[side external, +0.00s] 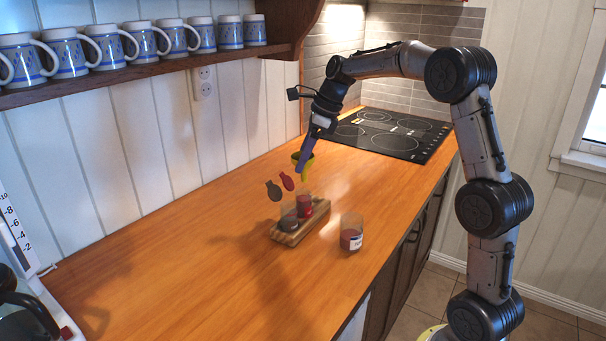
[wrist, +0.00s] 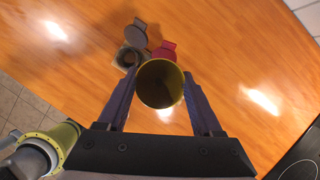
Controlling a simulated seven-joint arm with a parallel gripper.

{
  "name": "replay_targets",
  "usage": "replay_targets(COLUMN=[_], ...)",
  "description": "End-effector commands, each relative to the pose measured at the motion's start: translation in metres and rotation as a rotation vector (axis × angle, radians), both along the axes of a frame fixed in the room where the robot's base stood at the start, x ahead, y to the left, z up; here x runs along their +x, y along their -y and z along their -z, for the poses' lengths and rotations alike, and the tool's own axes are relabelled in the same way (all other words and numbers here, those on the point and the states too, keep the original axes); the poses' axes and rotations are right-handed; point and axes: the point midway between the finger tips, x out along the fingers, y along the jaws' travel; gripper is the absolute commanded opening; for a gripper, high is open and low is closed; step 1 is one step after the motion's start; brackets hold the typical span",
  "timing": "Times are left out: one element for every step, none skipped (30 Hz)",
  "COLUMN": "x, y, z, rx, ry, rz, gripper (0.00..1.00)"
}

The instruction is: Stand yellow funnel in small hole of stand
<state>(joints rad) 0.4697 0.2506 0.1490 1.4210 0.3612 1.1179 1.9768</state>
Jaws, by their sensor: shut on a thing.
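In the wrist view the stand is partly covered by the funnel, and a dark round opening (wrist: 129,58) shows. I cannot tell which hole is small.
A grey disc with a tab (side external: 273,191) and a red one (side external: 287,181) show close beside the stand. A labelled clear jar (side external: 351,233) stands right of it, near the counter edge. A black hob (side external: 385,133) lies behind.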

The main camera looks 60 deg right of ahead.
Motion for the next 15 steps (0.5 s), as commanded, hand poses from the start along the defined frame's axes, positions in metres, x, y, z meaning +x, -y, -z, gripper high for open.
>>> replay_targets(x=[0.0, 0.0, 0.001, 0.001, 0.001, 0.001, 0.002, 0.002, 0.002, 0.003, 0.003, 0.003, 0.003, 0.003, 0.003], y=[0.0, 0.0, 0.001, 0.003, 0.005, 0.01, 0.015, 0.021, 0.029, 0.035, 0.041, 0.047, 0.052, 0.056, 0.061], z=[-0.009, -0.013, -0.017, -0.018, -0.018, -0.016, -0.013, -0.01, -0.003, 0.001, 0.006, 0.012, 0.016, 0.02, 0.023], rx=[-0.002, -0.001, -0.001, 0.0, 0.003, 0.008, 0.013, 0.017, 0.023, 0.028, 0.032, 0.037, 0.039, 0.042, 0.045], ry=[0.002, 0.002, 0.002, 0.001, 0.001, 0.003, 0.005, 0.008, 0.011, 0.015, 0.019, 0.023, 0.026, 0.03, 0.034], rz=[0.001, 0.001, 0.002, 0.006, 0.012, 0.025, 0.038, 0.053, 0.073, 0.089, 0.105, 0.122, 0.136, 0.146, 0.158], gripper=[0.15, 0.15, 0.15, 0.15, 0.15, 0.15, 0.15, 0.15, 0.15, 0.15, 0.15, 0.15, 0.15, 0.15, 0.15])
